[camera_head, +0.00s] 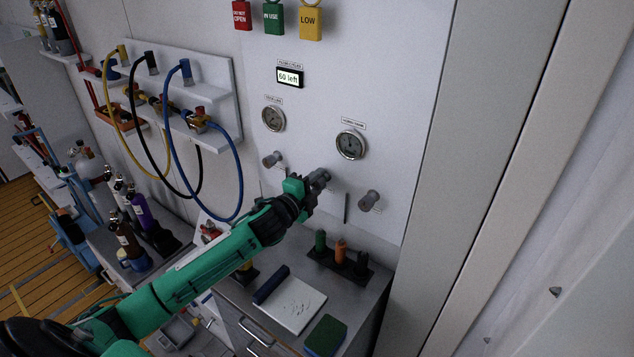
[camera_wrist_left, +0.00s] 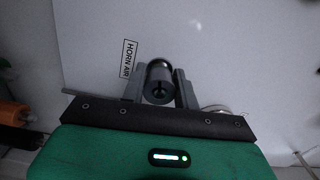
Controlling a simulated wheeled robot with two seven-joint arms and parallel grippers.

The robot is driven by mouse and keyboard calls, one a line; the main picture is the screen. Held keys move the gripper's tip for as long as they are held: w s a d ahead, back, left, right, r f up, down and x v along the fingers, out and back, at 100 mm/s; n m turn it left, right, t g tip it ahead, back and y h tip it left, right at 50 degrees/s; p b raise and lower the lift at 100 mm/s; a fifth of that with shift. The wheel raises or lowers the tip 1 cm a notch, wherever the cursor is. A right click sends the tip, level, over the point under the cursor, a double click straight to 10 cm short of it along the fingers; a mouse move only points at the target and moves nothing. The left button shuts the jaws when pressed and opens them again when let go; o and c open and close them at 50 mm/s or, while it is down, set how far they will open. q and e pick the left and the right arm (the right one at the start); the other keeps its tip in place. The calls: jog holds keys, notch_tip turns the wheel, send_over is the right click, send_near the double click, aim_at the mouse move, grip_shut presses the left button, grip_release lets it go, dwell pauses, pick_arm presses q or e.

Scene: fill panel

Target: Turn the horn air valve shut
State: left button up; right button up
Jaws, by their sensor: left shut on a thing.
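The horn air valve knob (camera_wrist_left: 158,80) is a dark grey cylinder on the white panel. In the left wrist view it sits between the two fingers of my left gripper (camera_wrist_left: 160,90), next to a label reading HORN AIR (camera_wrist_left: 129,60). The fingers close on its sides. In the head view my left gripper (camera_head: 314,187) is at the middle knob (camera_head: 319,176) of a row of three and partly hides it. My right gripper is not in view.
Similar knobs stand at the left (camera_head: 272,159) and right (camera_head: 370,200). Two gauges (camera_head: 351,144) and a "60 left" display (camera_head: 290,77) are above. Hoses (camera_head: 184,75) hang at the left. A counter below holds a notepad (camera_head: 291,303) and a rack of coloured handles (camera_head: 340,258).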

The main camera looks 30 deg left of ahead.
pick_arm(q)
jog(key=m+p, duration=0.1)
jog(key=m, duration=0.5)
jog(key=shift+r, duration=0.1)
jog(key=m+p, duration=0.2)
jog(key=m, duration=0.4)
jog(key=shift+m, duration=0.4)
jog(key=m+p, duration=0.2)
jog(key=m, duration=0.3)
jog(key=shift+d, duration=0.1)
jog(key=shift+m+p, duration=0.75)
jog(key=shift+m, duration=0.75)
jog(key=o, duration=1)
jog(key=shift+c, duration=0.2)
jog(key=shift+s, duration=0.1)
